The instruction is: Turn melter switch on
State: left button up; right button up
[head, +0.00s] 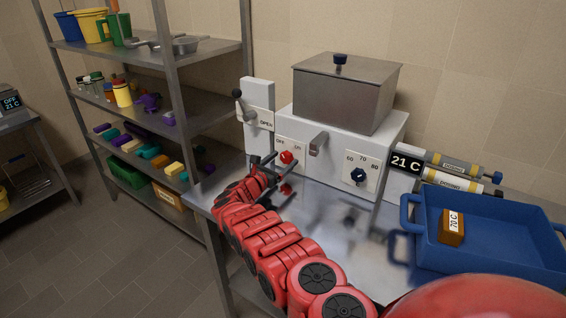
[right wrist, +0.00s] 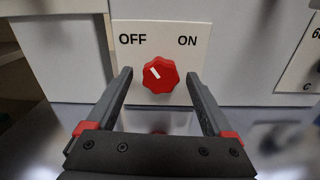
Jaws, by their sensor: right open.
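The melter (head: 340,155) is a white box with a lidded steel tank on top, standing on a steel table. Its switch is a red lobed knob (head: 288,157) on a plate marked OFF and ON. In the right wrist view the knob (right wrist: 160,75) has a white mark pointing up and left, toward OFF. My right gripper (head: 277,172) is open in front of the knob. In the right wrist view its fingertips (right wrist: 158,74) stand on either side of the knob, with visible gaps and no clear contact. My left gripper is out of view.
A lever (head: 239,97) by an OPEN label is left. A blue tray (head: 480,274) holds an orange block (head: 452,227) marked 70 C. A display (head: 406,162) reads 21 C. Shelves stand left.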

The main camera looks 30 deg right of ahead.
jog(key=shift+d, duration=0.25)
jog(key=shift+c, duration=0.2)
grip_shut()
